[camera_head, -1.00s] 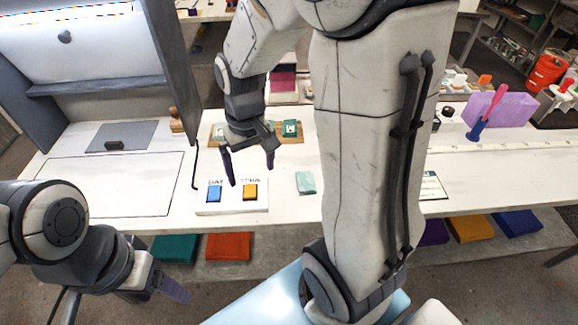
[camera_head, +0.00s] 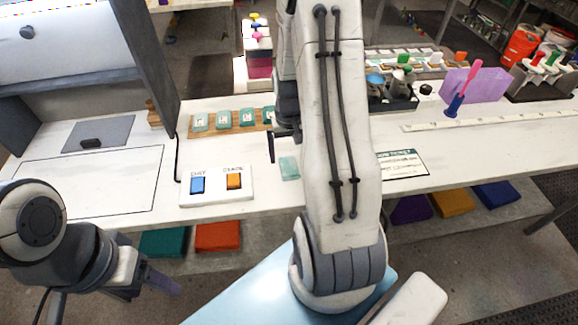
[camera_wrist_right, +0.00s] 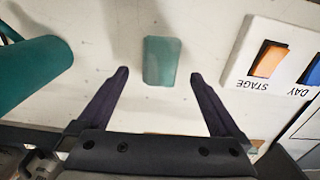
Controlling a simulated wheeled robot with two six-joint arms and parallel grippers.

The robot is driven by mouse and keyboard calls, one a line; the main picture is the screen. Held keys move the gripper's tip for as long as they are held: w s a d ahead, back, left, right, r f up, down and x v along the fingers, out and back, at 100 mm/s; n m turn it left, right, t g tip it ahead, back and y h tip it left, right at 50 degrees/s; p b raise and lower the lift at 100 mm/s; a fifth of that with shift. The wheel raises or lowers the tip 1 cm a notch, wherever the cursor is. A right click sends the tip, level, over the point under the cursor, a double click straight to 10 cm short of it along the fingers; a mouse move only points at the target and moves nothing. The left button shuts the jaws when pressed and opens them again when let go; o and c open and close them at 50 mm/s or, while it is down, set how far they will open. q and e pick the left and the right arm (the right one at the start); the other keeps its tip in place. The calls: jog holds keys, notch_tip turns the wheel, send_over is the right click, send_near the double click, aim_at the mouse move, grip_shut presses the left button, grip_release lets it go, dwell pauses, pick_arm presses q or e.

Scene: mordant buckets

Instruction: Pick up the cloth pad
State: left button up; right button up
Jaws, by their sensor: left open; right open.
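A small pale teal cloth pad (camera_head: 289,168) lies flat on the white bench, right of the switch panel. In the right wrist view the pad (camera_wrist_right: 162,61) lies ahead of my right gripper (camera_wrist_right: 160,75), between the lines of its two spread fingers. The right gripper is open and empty, above the bench and apart from the pad. In the head view my right arm hides most of it; one dark finger shows just left of the pad. My left gripper (camera_head: 160,284) is low at the left, off the bench's front edge; nothing shows in it.
A switch panel (camera_head: 216,197) with a blue and an orange switch sits left of the pad. Behind it is a wooden board (camera_head: 229,128) with several teal swatches. A printed card (camera_head: 402,164) lies right of my arm. A teal rounded object (camera_wrist_right: 30,72) shows in the wrist view.

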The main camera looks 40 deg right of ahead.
aim_at(289, 165)
jog(key=shift+f+p, duration=0.35)
jog(key=shift+f, duration=1.6)
jog(key=c, duration=1.4)
